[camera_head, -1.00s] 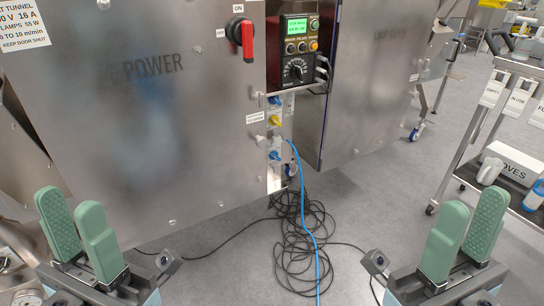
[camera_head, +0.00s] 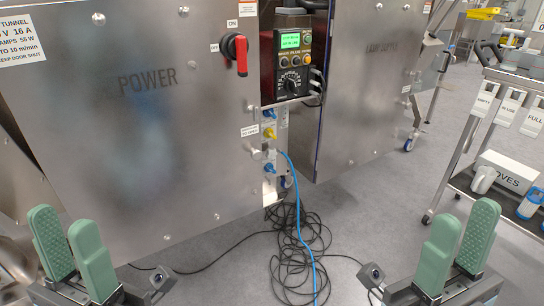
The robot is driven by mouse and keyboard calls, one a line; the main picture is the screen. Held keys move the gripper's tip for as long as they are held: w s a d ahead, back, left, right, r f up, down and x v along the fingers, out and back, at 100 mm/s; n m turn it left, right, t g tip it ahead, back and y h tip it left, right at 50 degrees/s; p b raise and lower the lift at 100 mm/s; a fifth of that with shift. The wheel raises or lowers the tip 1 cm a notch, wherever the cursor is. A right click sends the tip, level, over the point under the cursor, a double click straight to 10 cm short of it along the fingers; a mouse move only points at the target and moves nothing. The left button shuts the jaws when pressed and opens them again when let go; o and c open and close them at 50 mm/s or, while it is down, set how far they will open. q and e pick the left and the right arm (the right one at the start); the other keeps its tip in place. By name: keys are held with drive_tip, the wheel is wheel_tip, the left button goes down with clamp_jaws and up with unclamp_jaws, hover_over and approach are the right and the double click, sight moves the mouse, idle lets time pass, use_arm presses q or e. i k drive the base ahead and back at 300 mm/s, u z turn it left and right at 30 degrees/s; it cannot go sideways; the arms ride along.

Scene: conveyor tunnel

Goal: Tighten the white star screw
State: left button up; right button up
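A column of small knobs sits at the edge between the two steel cabinet doors. It has a blue knob (camera_head: 270,113), a yellow knob (camera_head: 270,133) and a lower blue knob (camera_head: 269,168). A pale knob (camera_head: 257,154) sticks out at the left of the column; it looks like the white star screw, but its star shape is too small to make out. My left gripper (camera_head: 64,215) is open and empty at the lower left, well away from the knobs. My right gripper (camera_head: 465,212) is open and empty at the lower right, also far from them.
A red switch (camera_head: 236,50) sits on the POWER door (camera_head: 150,140). A control box (camera_head: 292,60) is above the knobs. A blue cable (camera_head: 298,215) and tangled black cables (camera_head: 295,262) lie on the floor. A cart (camera_head: 460,180) with a gloves box (camera_head: 508,170) stands at right.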

sight(271, 152)
drive_tip(key=z, duration=1.25)
drive_tip(key=i, duration=1.35)
drive_tip(key=u, duration=2.8)
drive_tip(key=i, duration=0.5)
drive_tip(key=z, duration=0.1)
